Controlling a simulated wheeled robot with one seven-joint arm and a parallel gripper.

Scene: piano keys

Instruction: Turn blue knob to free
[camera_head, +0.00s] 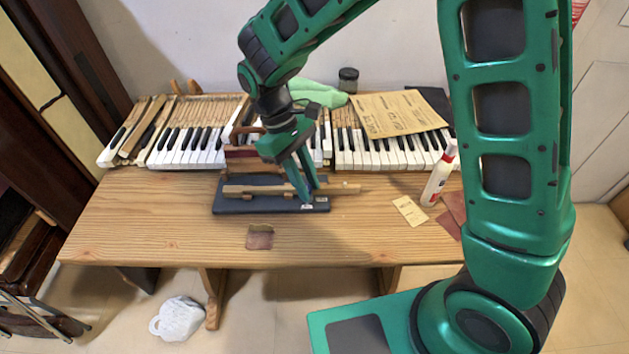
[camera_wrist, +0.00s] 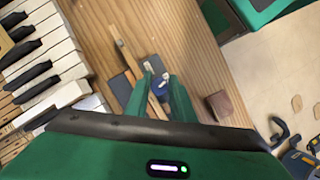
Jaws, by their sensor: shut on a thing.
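My gripper (camera_head: 307,198) points down over a dark flat board (camera_head: 258,207) on the wooden table. In the wrist view my gripper (camera_wrist: 159,88) has its two green fingers on either side of a small blue knob (camera_wrist: 158,82) and is shut on it. White spots show beside the knob. A long wooden key stick (camera_head: 335,189) lies over the board, next to the fingers. In the head view the knob is hidden by the fingers, and its turn position cannot be read.
Rows of piano keys (camera_head: 380,158) line the back of the table. A small brown patch (camera_head: 260,236) lies in front. The left front tabletop is clear.

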